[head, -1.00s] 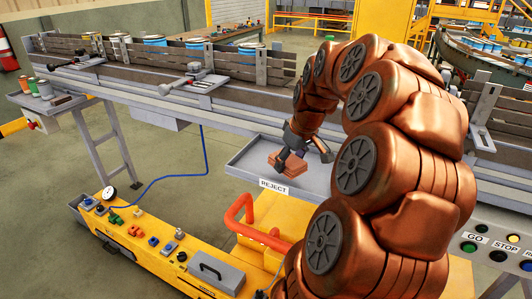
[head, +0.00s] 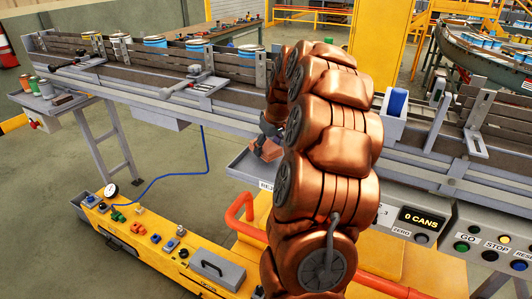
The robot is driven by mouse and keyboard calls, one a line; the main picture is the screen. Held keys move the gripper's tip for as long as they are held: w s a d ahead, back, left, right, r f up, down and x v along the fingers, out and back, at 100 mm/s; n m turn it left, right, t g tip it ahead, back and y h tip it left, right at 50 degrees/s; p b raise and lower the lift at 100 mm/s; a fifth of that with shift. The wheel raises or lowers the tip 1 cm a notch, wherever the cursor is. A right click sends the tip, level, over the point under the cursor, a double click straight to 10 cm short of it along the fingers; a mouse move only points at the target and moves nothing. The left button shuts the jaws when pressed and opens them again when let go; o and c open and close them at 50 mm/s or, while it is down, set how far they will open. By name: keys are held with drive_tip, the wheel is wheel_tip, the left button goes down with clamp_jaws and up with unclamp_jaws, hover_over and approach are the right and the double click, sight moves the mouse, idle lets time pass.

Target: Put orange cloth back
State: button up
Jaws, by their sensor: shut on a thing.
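The orange cloth (head: 266,152) is a small folded orange-brown piece over the grey reject tray (head: 242,166). My gripper (head: 267,143) is shut on the cloth. It holds the cloth near the back of the tray, just in front of the conveyor's side. The cloth looks raised off the tray, but the gap is hard to judge. My arm hides part of the gripper, the right part of the tray and most of its label.
A long conveyor (head: 160,85) with several cans runs behind the tray. A yellow bench with buttons (head: 150,240) and a red-orange rail (head: 240,205) lie in front. Small cans stand on a side shelf (head: 62,105) at left. A counter panel (head: 422,218) is at right.

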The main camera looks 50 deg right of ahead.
drive_tip(key=shift+w, duration=0.1)
drive_tip(key=shift+w+d+f+p, duration=0.1)
drive_tip(key=shift+w+f+p, duration=0.05)
drive_tip(key=shift+w+p, duration=0.15)
wheel_tip(320, 180, down, 2)
drive_tip(key=shift+f+p, duration=0.2)
drive_tip(key=shift+p, duration=0.45)
drive_tip(key=shift+f, duration=0.45)
drive_tip(key=shift+f, duration=0.1)
drive_tip(key=shift+f, duration=0.1)
drive_tip(key=o, duration=1.1)
